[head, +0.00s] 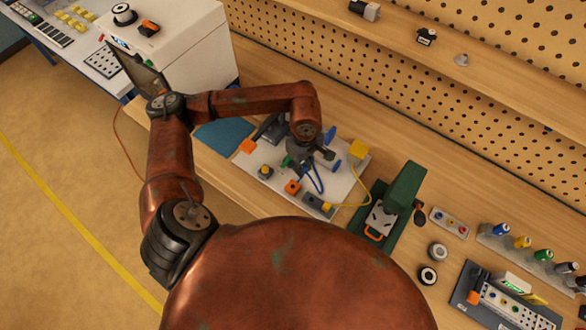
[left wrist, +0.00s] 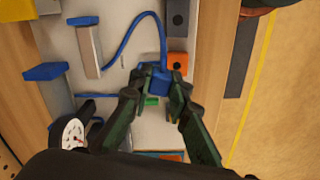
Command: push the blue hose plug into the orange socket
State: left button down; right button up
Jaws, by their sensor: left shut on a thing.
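My left gripper (head: 303,160) is over the pale board, and its two fingers show in the left wrist view (left wrist: 161,88). They are shut on the blue hose plug (left wrist: 154,80). The blue hose (left wrist: 162,35) runs from the plug and curves back to a blue-topped post (left wrist: 80,21). An orange block (head: 292,187), which looks like the socket, stands on the board; it also shows in the left wrist view (left wrist: 178,61), just beyond the plug. Whether plug and block touch, I cannot tell. The gripper hides the plug in the head view. My right gripper is not in view.
The pale board (head: 335,184) also carries a grey block (head: 318,203), a yellow block (head: 358,149) with a yellow hose, and another orange block (head: 248,146). A green press-like device (head: 402,190) stands to its right. A gauge (left wrist: 73,133) is near the fingers.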

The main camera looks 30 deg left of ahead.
pick_arm(q)
jog(key=n, duration=0.2)
jog(key=n+p, duration=0.1)
jog(key=n, duration=0.2)
jog(key=shift+s+a, duration=0.2)
jog(key=shift+s, duration=0.2)
jog(key=n+p, duration=0.1)
jog(key=n, duration=0.4)
jog(key=s+a+f+n+p, duration=0.1)
jog(key=n, duration=0.4)
jog(key=s+n+p, duration=0.1)
jog(key=n+p, duration=0.1)
jog(key=n, duration=0.4)
jog(key=shift+a+f, duration=0.4)
jog(key=shift+f+b, duration=0.75)
jog(key=shift+f, duration=0.6)
jog(key=shift+f+b, duration=0.65)
jog(key=shift+f, duration=0.55)
jog(key=shift+f+b, duration=0.1)
jog(key=shift+b, duration=0.3)
jog(key=shift+f, duration=0.1)
